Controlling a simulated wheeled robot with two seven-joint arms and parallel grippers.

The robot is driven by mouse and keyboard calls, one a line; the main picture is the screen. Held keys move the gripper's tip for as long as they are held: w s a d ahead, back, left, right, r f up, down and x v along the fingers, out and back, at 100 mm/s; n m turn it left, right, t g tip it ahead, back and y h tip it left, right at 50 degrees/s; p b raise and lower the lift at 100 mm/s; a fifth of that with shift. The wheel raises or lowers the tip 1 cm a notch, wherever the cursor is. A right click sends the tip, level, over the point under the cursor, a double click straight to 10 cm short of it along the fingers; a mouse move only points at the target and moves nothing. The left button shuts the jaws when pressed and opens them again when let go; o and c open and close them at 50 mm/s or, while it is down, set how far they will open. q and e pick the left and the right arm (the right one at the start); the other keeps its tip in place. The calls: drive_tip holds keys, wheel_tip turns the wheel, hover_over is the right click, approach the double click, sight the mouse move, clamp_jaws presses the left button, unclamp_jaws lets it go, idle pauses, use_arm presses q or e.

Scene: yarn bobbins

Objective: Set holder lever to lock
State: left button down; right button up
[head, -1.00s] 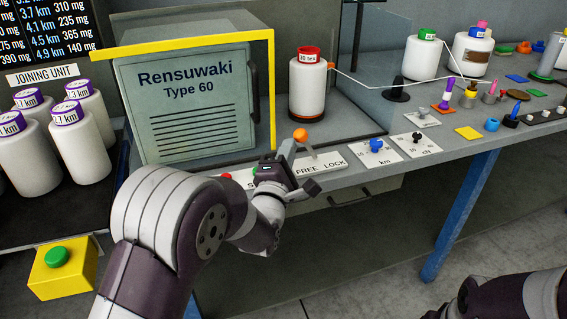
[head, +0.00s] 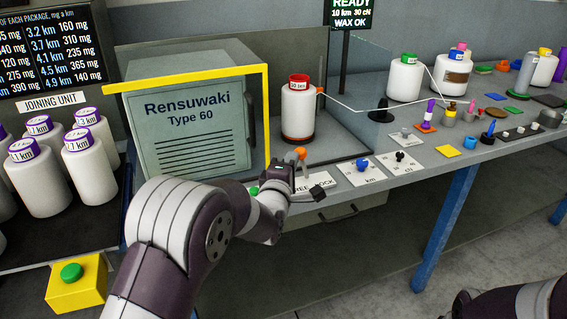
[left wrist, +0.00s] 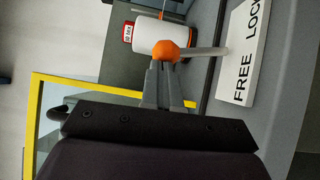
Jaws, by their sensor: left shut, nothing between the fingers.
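The holder lever is a grey rod with an orange knob (head: 300,152), standing at a white plate (head: 320,181) marked FREE and LOCK at the bench's front edge. My left gripper (head: 291,163) is at the lever and partly hides the FREE end of the plate in the head view. In the left wrist view, the shut, empty fingertips (left wrist: 163,67) are right at the orange knob (left wrist: 168,50). Whether they touch it I cannot tell. The rod (left wrist: 205,52) runs from the knob toward the plate (left wrist: 243,60). Its exact setting is unclear. My right gripper is out of view.
A white bobbin (head: 298,111) with a red top stands behind the lever, beside the Rensuwaki box (head: 190,115) with its yellow frame (head: 264,100). The km dial (head: 362,166) and ch dial (head: 400,158) lie to the right. A display (head: 351,12) reads READY, WAX OK.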

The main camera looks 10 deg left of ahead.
use_arm(q)
drive_tip(key=w+d+r+m+g+y+p, duration=0.1)
drive_tip(key=w+d+m+g+p, duration=0.3)
drive_tip(key=p, duration=0.6)
drive_tip(key=shift+w+d+r+m+p, duration=0.15)
drive_tip(key=shift+d+r+m+p, duration=0.3)
drive_tip(key=shift+d, duration=0.5)
drive_tip(key=shift+f, duration=0.1)
